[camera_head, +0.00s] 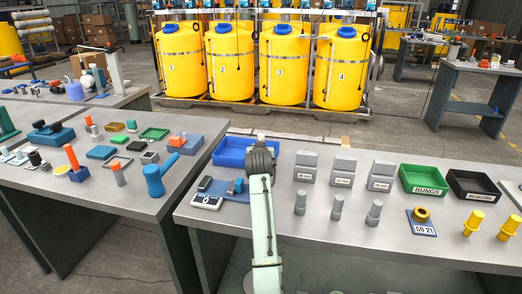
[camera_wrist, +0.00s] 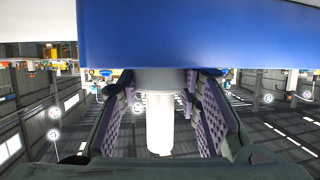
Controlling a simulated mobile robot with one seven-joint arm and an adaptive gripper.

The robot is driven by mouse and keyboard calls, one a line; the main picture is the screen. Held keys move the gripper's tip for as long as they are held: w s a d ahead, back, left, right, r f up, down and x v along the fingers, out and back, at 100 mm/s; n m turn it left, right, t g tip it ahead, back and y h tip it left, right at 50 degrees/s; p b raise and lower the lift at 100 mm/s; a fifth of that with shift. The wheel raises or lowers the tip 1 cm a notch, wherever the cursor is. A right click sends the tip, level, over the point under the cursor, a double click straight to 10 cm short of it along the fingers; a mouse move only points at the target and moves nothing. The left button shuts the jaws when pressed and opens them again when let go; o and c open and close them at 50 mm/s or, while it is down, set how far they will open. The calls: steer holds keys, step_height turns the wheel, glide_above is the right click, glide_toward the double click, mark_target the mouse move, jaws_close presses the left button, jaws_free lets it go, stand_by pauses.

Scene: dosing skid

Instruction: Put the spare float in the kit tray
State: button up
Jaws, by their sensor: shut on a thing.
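A blue tray (camera_head: 230,147), which looks like the kit tray, lies at the back left of the grey bench, partly hidden by my arm. My gripper (camera_head: 261,150) is at its right end; its fingers are hard to make out in the head view. In the wrist view my gripper (camera_wrist: 160,84) is shut on a pale cylinder with a dark grey end, apparently the spare float (camera_wrist: 160,128). A broad blue surface (camera_wrist: 200,35), apparently the tray, fills the top of the wrist view close beyond the fingertips. I cannot tell whether the float touches it.
Grey boxes (camera_head: 342,170) and grey cylinders (camera_head: 337,207) stand right of my arm. A green BUNGS bin (camera_head: 423,180) and a black REWORK bin (camera_head: 472,187) are further right. A blue mat with a white scale (camera_head: 206,202) lies front left of my arm. Yellow tanks (camera_head: 232,60) stand behind.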

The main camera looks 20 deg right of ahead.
steer(key=o, duration=1.2)
